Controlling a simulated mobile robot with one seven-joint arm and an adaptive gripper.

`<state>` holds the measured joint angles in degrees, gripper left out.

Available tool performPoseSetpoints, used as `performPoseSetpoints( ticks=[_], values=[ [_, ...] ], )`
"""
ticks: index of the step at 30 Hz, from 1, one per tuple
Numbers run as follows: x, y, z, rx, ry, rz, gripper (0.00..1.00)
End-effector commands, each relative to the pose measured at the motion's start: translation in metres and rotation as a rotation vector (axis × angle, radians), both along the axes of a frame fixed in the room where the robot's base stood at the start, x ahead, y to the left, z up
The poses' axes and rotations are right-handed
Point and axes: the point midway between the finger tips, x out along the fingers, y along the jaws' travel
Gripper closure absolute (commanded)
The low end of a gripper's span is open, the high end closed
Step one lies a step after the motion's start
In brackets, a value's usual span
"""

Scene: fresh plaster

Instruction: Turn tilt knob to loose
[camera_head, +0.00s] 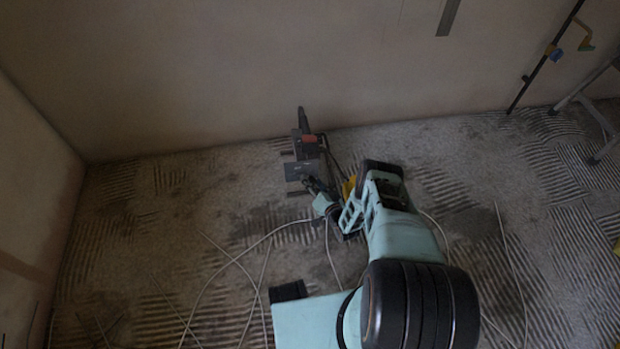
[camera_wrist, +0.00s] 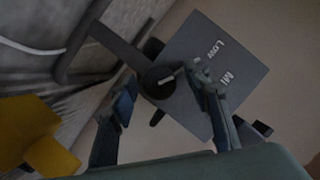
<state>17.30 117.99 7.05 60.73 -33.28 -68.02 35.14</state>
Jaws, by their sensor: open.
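A dark knob (camera_wrist: 160,80) with a light pointer mark sits at the edge of a grey panel (camera_wrist: 215,70) in the wrist view. The panel carries the lettering "Low" and "MI", the second partly covered by a finger. My gripper (camera_wrist: 165,95) is open, one finger on the left and one on the right, with the knob between and just beyond the tips. I cannot tell whether a finger touches it. In the head view a dark device with a grey panel (camera_head: 300,170) stands near the wall, and my gripper (camera_head: 312,186) is at its lower right.
A yellow object (camera_wrist: 35,135) is at the lower left of the wrist view. Thin light cables (camera_head: 215,275) lie over the ridged floor. A plain wall (camera_head: 200,80) rises behind the device. A stepladder (camera_head: 590,115) stands at the far right. Floor to the left is mostly clear.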

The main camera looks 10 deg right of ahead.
Motion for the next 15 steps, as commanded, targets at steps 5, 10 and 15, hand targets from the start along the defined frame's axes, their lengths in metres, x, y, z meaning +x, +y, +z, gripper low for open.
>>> performPoseSetpoints(
  ticks=[5,10,15],
  values=[
    [-0.0004,-0.0004,-0.0003,0.0,0.0,0.0,0.56],
    [-0.0004,-0.0003,-0.0003,0.0,0.0,0.0,0.66],
    [-0.0003,-0.0003,-0.0002,0.0,0.0,0.0,0.84]
  ],
)
